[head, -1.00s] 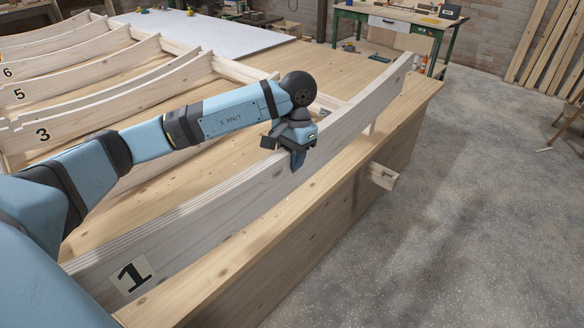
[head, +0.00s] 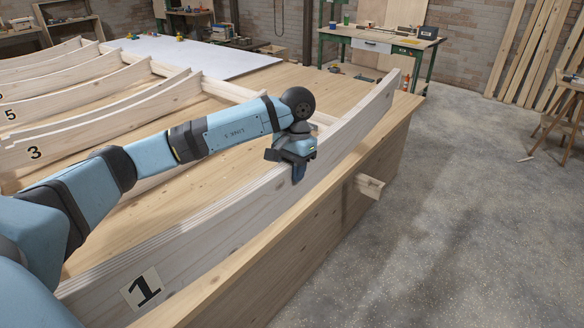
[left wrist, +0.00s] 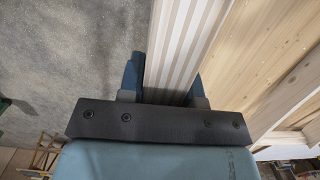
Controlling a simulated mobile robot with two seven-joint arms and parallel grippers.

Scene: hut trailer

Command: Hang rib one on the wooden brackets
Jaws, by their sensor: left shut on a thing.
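Rib one (head: 240,215) is a long, curved, pale wooden beam with a black 1 on a white label near its near end. It stands on edge along the right side of the wooden platform, its far end rising. My left gripper (head: 298,172) is shut on its upper edge around mid-length. In the left wrist view the layered top edge of rib one (left wrist: 185,45) lies between the two fingers of the left gripper (left wrist: 163,85). One wooden bracket (head: 370,186) sticks out of the platform's side, right of and below the rib. Other brackets are not visible. My right gripper is not in view.
The wooden platform (head: 225,125) carries ribs marked 3 (head: 60,150) and 5 at the left, and a white sheet (head: 200,57) at the back. A green workbench (head: 375,42) stands behind.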

